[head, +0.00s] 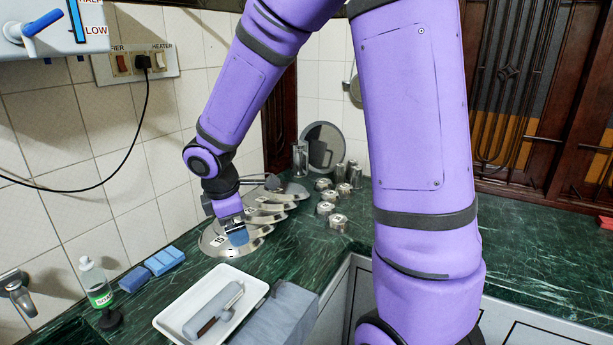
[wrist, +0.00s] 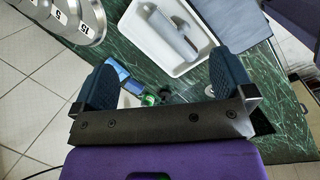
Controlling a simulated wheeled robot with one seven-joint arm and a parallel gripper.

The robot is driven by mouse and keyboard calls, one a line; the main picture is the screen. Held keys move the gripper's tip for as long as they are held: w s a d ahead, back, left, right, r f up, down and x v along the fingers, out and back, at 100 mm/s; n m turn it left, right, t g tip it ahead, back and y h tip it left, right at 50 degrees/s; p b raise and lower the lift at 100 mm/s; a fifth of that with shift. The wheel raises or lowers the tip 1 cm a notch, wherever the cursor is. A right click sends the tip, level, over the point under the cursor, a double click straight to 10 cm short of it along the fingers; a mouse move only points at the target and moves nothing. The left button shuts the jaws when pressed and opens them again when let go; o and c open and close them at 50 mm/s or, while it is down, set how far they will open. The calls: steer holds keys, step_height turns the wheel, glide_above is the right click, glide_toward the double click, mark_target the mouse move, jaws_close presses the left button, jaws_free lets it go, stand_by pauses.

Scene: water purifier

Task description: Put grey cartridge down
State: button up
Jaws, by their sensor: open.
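The grey cartridge (head: 209,307) lies on its side in a white tray (head: 257,290) at the front of the counter. In the wrist view the grey cartridge (wrist: 155,17) also lies in the white tray (wrist: 128,34), beyond my fingertips. My gripper (head: 237,231) is above the metal lids, behind the tray and apart from the cartridge. In the wrist view my gripper (wrist: 166,80) has its two dark blue fingers wide apart with nothing between them.
Several overlapping metal lids (head: 215,241) and small metal pots (head: 327,208) stand at the back. Blue sponges (head: 165,261) and a green-labelled bottle (head: 96,284) are at left. A grey cloth (head: 275,318) lies right of the tray. The tiled wall borders the counter's left.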

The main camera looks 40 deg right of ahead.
steer(key=s+r+m+t+y, duration=0.1)
steer(key=s+r+m, duration=0.6)
steer(key=s, duration=0.4)
steer(key=s+d+r+m+t+y, duration=0.1)
steer(key=s+r+m+t, duration=0.1)
steer(key=s+r+m, duration=0.5)
steer(key=s+r, duration=0.3)
steer(key=s, duration=0.1)
steer(key=shift+d+r+t+y, duration=0.25)
steer(key=shift+r+t+y, duration=0.05)
